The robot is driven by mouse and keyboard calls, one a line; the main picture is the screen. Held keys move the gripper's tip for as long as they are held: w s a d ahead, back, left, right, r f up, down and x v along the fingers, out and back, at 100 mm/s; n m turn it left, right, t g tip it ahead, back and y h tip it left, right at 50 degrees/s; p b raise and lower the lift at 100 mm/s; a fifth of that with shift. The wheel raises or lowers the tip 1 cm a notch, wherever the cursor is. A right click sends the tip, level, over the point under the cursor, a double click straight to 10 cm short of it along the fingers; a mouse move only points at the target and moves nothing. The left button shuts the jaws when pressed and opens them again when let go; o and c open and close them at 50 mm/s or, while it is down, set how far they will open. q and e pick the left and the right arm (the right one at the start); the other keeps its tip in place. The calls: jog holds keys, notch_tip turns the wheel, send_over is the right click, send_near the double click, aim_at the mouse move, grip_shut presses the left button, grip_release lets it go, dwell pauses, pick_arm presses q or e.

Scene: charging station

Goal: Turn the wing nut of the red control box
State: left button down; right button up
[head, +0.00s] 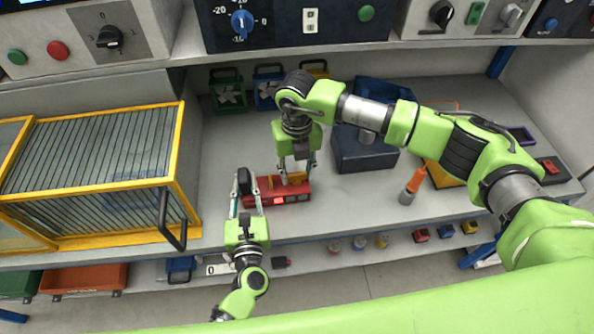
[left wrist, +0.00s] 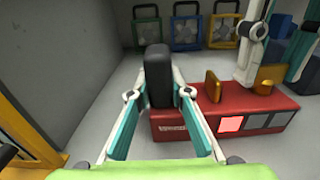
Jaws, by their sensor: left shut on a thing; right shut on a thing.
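The red control box (head: 262,199) lies on the workbench, with a row of small panels on its front, one lit pinkish-red. My left gripper (head: 248,192) is shut on a black upright handle (left wrist: 158,75) at the box's left end. The handle stands between its fingers in the left wrist view. The brass-orange wing nut (head: 296,178) is on top of the box. My right gripper (head: 297,164) comes from above and is shut on the wing nut. Its fingers partly hide the nut.
A yellow-framed cage (head: 95,165) stands to the left. A dark blue box (head: 362,155) and an orange-topped grey cylinder (head: 411,186) are to the right. Green and blue framed items (head: 228,92) (head: 268,90) line the back wall. The bench front edge is close to the box.

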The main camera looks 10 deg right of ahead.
aim_at(297, 174)
dwell(0.4)
jog(key=o, duration=1.1)
notch_tip(297, 174, up, 12)
jog(key=shift+r, duration=0.1)
pick_arm(q)
jog(key=c, duration=1.8)
grip_release()
